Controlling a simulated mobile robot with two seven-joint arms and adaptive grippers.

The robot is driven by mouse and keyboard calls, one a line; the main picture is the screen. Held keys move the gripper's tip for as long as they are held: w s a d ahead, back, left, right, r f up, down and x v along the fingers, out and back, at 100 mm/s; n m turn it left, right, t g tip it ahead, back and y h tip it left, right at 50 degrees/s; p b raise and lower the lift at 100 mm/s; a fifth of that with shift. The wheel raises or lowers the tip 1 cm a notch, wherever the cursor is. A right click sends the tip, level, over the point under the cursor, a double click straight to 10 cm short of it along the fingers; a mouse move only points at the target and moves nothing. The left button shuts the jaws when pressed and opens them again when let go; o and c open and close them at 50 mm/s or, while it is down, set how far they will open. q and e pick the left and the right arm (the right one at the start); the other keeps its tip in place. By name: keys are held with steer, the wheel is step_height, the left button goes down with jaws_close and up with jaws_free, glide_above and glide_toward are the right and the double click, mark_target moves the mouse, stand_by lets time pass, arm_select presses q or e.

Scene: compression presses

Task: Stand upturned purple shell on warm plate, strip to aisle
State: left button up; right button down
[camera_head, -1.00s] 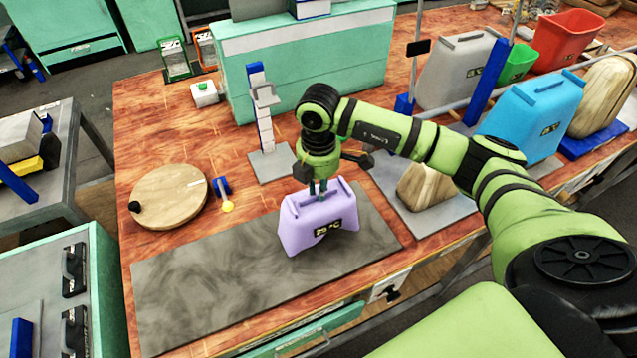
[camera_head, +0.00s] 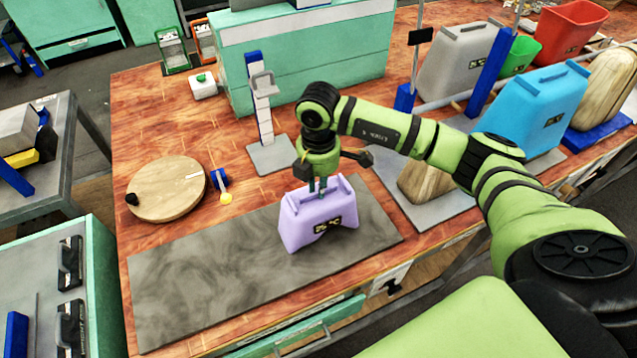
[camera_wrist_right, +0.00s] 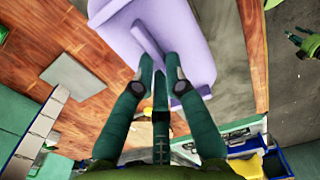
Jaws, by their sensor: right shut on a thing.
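The purple shell (camera_head: 296,228) stands upturned at the right part of the grey marbled plate (camera_head: 215,280), with ridges on its top. Its dark label strip (camera_head: 328,226) is on the side towards me. Whether its bottom edge fully touches the plate is hard to tell. My right gripper (camera_head: 318,186) comes from above and is shut on a top ridge of the shell. In the right wrist view the fingers (camera_wrist_right: 160,72) close around a ridge of the shell (camera_wrist_right: 193,28).
A round wooden disc (camera_head: 166,190) and a blue-and-white post (camera_head: 262,105) stand behind the plate. At the right are a wooden form (camera_head: 415,182), a blue shell (camera_head: 535,112) and a grey shell (camera_head: 455,62). The plate's left part is clear.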

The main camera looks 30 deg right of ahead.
steer(key=shift+f, duration=0.35)
steer(key=c, duration=1.2)
jaws_free()
step_height(320, 180, up, 12)
